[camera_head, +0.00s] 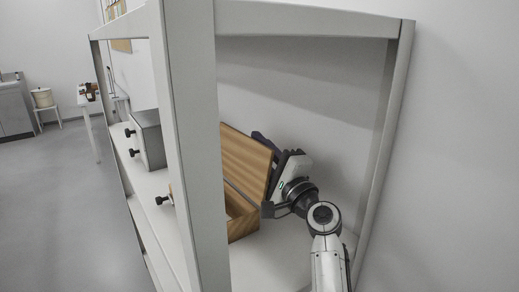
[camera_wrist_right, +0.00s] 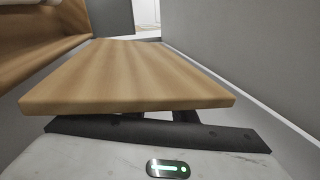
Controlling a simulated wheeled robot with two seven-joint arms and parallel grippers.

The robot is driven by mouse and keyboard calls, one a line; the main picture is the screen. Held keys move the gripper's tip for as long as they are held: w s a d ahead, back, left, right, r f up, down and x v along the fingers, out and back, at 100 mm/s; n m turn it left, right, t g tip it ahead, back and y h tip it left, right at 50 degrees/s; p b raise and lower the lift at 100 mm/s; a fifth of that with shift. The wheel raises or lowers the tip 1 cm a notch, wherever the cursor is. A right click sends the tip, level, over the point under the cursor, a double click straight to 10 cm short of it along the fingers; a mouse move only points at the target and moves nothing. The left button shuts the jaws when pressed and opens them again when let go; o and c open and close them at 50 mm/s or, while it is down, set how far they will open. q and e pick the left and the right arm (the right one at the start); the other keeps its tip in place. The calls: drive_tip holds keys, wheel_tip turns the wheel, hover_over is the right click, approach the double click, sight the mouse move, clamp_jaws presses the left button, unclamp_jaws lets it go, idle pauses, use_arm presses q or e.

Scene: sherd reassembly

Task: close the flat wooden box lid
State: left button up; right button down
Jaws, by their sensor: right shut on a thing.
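The wooden box (camera_head: 243,226) sits on the white shelf, partly hidden by a pale post at its left. Its flat lid (camera_head: 243,162) stands raised and tilted, open above the box. The lid also fills the middle of the right wrist view (camera_wrist_right: 125,75), its near edge close to the camera. My left gripper is out of view.
The pale shelf post (camera_head: 190,120) stands in front of the box's left part. A grey case (camera_head: 150,138) with dark knobs sits left of it. The white shelf (camera_head: 275,262) is bare in front of the box. A grey wall closes off the back.

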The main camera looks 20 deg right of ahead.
sight(248, 146)
drive_tip(key=a+n, duration=0.1)
drive_tip(key=n+y, duration=0.1)
drive_tip(key=n, duration=0.1)
drive_tip(key=s+a+r+n+b, duration=0.1)
drive_tip(key=shift+a+r, duration=0.1)
drive_tip(key=shift+a, duration=0.2)
drive_tip(key=shift+s+a+r+n+g+y, duration=0.1)
drive_tip(key=shift+s+a+n+g+y, duration=0.1)
drive_tip(key=shift+a+n+y, duration=0.4)
drive_tip(key=shift+s+a+r+n+g+y, duration=0.15)
drive_tip(key=shift+a+n, duration=0.25)
drive_tip(key=shift+n, duration=0.55)
drive_tip(key=shift+s+a+r+n+g+y, duration=0.15)
drive_tip(key=shift+a+n+g+y, duration=0.1)
drive_tip(key=shift+a+n, duration=0.4)
drive_tip(key=shift+d+f, duration=0.1)
drive_tip(key=c, duration=1.5)
unclamp_jaws()
drive_tip(key=shift+s, duration=0.1)
drive_tip(key=b+v, duration=0.1)
drive_tip(key=v, duration=0.9)
drive_tip(key=shift+b, duration=0.4)
drive_tip(key=shift+f, duration=0.1)
